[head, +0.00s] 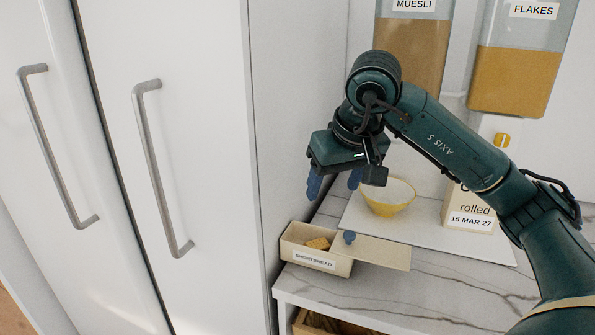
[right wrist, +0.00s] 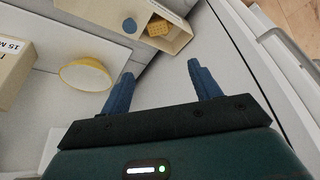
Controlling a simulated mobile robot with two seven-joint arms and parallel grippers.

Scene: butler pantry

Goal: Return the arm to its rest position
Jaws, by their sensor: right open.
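My right arm comes in from the right in the head view. Its right gripper (head: 334,184) has blue fingers and hangs above the counter, left of the yellow bowl (head: 386,198). In the right wrist view the gripper (right wrist: 161,88) is open, with nothing between its fingers. The shortbread box (head: 313,262) stands below it near the counter's left edge, partly open. A biscuit (head: 318,243) shows inside. Its lid (head: 383,252) with a blue knob lies slid to the right. My left gripper is not in view.
Tall white cabinet doors with metal handles (head: 160,170) fill the left. Muesli (head: 411,50) and flakes (head: 515,80) dispensers hang at the back. A box labelled rolled (head: 468,212) stands right of the bowl on a white board (head: 440,244). The marble counter's front (head: 400,295) is clear.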

